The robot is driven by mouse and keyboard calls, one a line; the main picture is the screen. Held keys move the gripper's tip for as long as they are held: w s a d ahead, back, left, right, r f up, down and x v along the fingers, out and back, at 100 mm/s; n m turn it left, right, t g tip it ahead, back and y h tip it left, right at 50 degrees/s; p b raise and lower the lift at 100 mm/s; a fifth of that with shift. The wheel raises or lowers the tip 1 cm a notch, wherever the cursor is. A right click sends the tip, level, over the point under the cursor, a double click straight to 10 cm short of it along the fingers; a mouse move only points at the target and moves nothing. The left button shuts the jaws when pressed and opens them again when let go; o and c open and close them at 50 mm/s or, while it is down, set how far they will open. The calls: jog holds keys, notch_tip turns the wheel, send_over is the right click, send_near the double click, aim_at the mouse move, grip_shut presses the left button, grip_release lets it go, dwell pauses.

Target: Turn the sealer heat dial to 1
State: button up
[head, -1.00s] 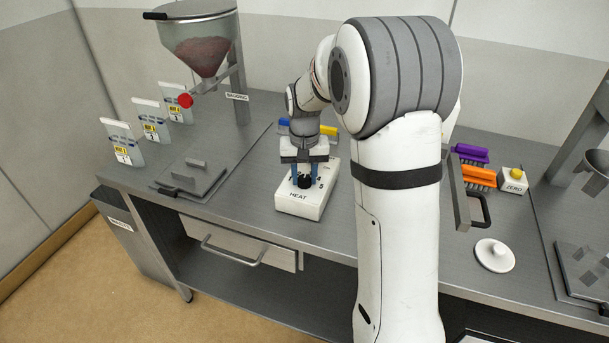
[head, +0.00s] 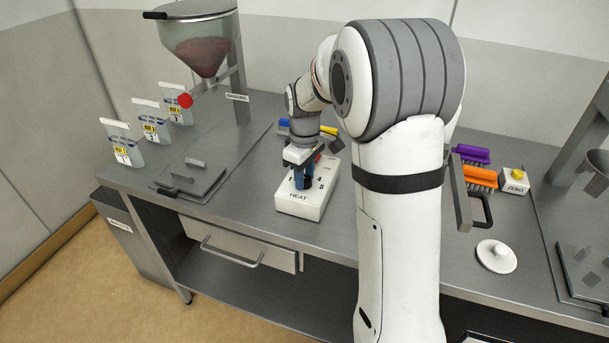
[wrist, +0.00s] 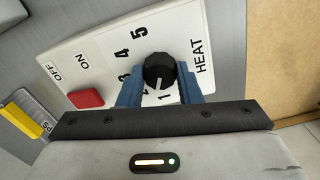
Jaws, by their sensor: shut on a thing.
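The heat dial is a round black knob (wrist: 158,68) on a white sealer control box (head: 293,204) marked HEAT. In the wrist view my gripper (wrist: 160,78) is shut on the dial, with one blue finger on each side. The dial's white pointer line faces the printed 1, close to it. The 4 and 5 show clearly; a finger covers part of the lower numbers. In the head view my gripper (head: 302,178) hides most of the dial.
A red button (wrist: 86,98) and OFF and ON labels share the box top. Yellow and blue items lie behind the box. Brushes (head: 478,176) and a white lid (head: 496,256) lie right.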

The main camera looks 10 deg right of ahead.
jog(key=shift+r+n, duration=0.15)
jog(key=shift+n, duration=1.45)
jog(key=o, duration=1)
jog(key=shift+c, duration=0.2)
jog(key=shift+r, duration=3.85)
